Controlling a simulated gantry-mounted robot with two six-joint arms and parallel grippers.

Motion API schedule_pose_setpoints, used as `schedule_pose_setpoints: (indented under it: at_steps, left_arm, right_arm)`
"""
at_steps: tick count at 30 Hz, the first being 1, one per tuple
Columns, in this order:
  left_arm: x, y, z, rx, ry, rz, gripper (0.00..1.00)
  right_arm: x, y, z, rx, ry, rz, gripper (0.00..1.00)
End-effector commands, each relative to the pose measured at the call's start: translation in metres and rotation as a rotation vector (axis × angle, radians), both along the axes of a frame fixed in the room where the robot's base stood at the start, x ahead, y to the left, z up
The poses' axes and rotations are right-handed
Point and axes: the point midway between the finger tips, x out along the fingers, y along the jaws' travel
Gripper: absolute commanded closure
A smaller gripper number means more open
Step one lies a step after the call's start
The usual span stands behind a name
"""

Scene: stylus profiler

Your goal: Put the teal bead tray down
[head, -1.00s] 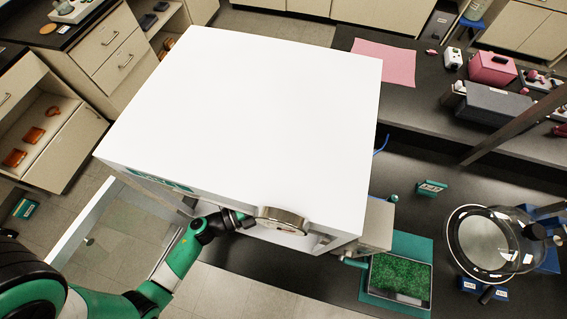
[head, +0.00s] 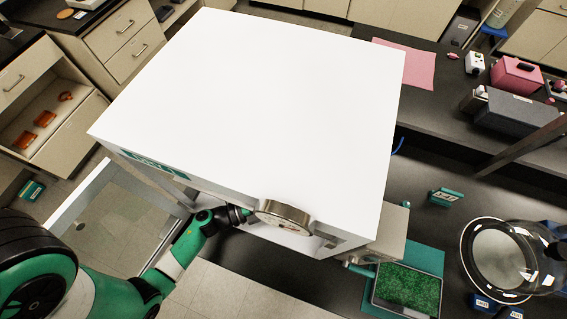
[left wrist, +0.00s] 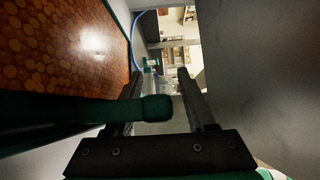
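A tray of green beads (head: 408,287) with a pale rim lies on a teal mat (head: 431,257) at the lower right of the head view. A teal handle (head: 361,269) points left from it. My left arm reaches in under the front of the white cabinet, which hides its fingers in the head view. In the left wrist view my left gripper (left wrist: 165,100) has its fingers apart. A dark green bar (left wrist: 154,108) crosses the left finger and ends short of the right one. A teal-edged brown speckled surface (left wrist: 70,45) lies left; I cannot tell what it is. My right gripper is not in view.
The white cabinet (head: 255,105) fills the middle, with a silver round part (head: 283,215) at its front edge. A round glass-topped instrument (head: 497,260) stands right of the tray. A dark grey wall (left wrist: 265,80) stands close to the right finger.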

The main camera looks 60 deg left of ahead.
Motion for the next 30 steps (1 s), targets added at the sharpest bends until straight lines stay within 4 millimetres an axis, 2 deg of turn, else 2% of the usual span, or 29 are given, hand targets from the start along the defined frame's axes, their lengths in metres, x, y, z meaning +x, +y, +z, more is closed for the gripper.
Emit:
schedule_pose_setpoints:
  at_steps: [9, 21, 30]
  left_arm:
    - [-0.001, 0.001, 0.005, 0.0, 0.0, 0.001, 0.45]
    - [-0.054, 0.017, 0.003, 0.0, 0.0, 0.009, 0.45]
    - [-0.072, 0.02, 0.003, -0.001, 0.0, 0.001, 0.45]
  right_arm:
    - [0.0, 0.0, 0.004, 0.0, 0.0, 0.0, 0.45]
    - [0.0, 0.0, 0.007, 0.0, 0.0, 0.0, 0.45]
    - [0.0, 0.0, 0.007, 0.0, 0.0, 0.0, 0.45]
